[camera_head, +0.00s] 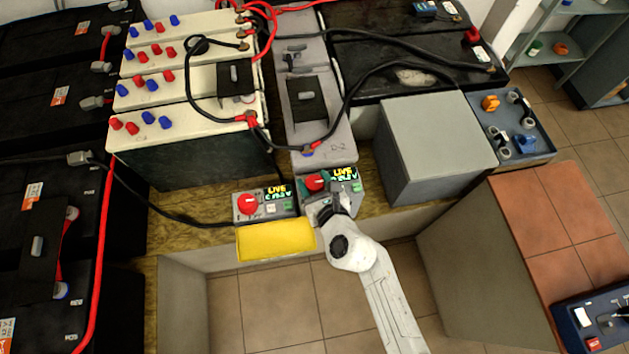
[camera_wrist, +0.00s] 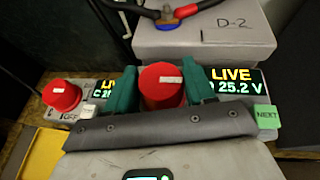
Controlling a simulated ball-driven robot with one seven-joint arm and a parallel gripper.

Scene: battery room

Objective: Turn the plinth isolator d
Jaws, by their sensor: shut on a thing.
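The isolator with the D display is a grey box (camera_head: 345,186) on the wooden ledge, with a red round knob (camera_head: 316,183) and a lit screen reading LIVE. In the wrist view its red knob (camera_wrist: 163,78) has a pale mark on top, and its screen (camera_wrist: 232,81) reads LIVE and 25.2 V. My gripper (camera_wrist: 163,92) has its teal fingers on both sides of this knob, shut on it. In the head view my gripper (camera_head: 323,201) is at the front of the box. My grey wrist cover hides the lower part of the panel.
The C isolator (camera_head: 265,206), also LIVE, stands close on the left with its own red knob (camera_wrist: 62,97). A yellow block (camera_head: 275,241) is in front of it. Batteries and cables rise behind. A grey box (camera_head: 436,150) stands on the right.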

